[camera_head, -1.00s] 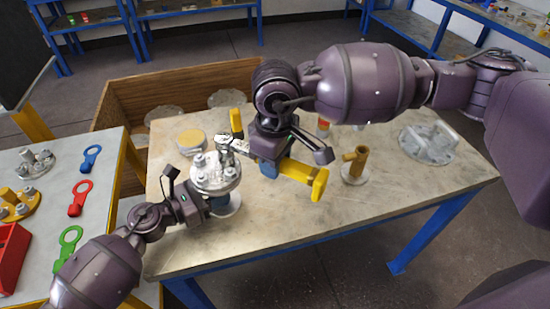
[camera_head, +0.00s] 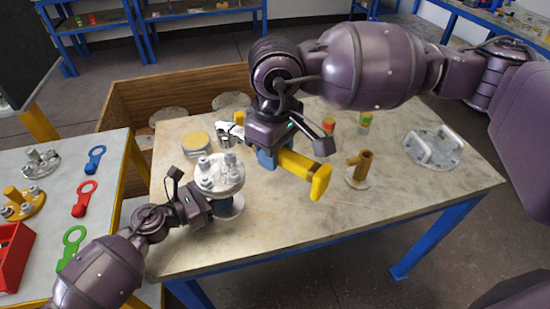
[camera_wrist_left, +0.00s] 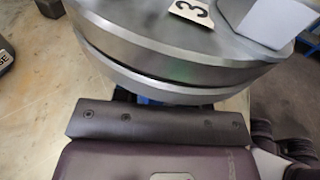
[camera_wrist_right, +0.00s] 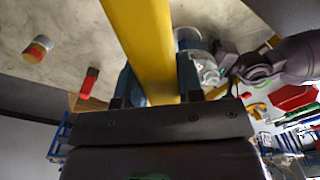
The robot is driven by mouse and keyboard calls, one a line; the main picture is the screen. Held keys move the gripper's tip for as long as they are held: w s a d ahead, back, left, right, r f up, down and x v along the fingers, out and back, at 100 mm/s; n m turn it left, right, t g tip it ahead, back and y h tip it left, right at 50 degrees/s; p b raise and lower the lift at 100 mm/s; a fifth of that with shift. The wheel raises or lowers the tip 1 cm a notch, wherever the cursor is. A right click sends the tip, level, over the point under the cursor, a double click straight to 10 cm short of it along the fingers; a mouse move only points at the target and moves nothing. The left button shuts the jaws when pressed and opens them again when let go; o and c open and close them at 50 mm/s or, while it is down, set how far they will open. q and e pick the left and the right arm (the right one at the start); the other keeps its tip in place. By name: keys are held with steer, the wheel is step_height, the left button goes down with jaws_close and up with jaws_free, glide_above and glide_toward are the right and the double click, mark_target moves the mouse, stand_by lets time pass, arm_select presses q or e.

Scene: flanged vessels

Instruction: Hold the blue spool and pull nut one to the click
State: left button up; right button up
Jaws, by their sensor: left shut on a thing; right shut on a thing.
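The blue spool (camera_head: 222,180) stands upright near the table's left front, with a round silver flange and several nuts on top. My right gripper (camera_head: 267,157) is shut on the yellow handle of a wrench (camera_head: 305,172). The handle also crosses between the jaws in the right wrist view (camera_wrist_right: 148,45). The wrench's silver head (camera_head: 231,131) is behind the flange, apart from the nuts. I cannot tell which is nut one.
A yellow-topped disc (camera_head: 195,142) lies behind the spool. Red (camera_head: 85,198), blue and green wrenches lie on the left table. The front middle is clear.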

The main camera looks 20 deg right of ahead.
steer(key=shift+r, duration=0.25)
arm_select(q)
steer(key=o, duration=0.9)
steer(key=shift+a, duration=0.1)
steer(key=v, duration=1.1)
steer(key=shift+s+a, duration=0.15)
steer(key=shift+a, duration=0.2)
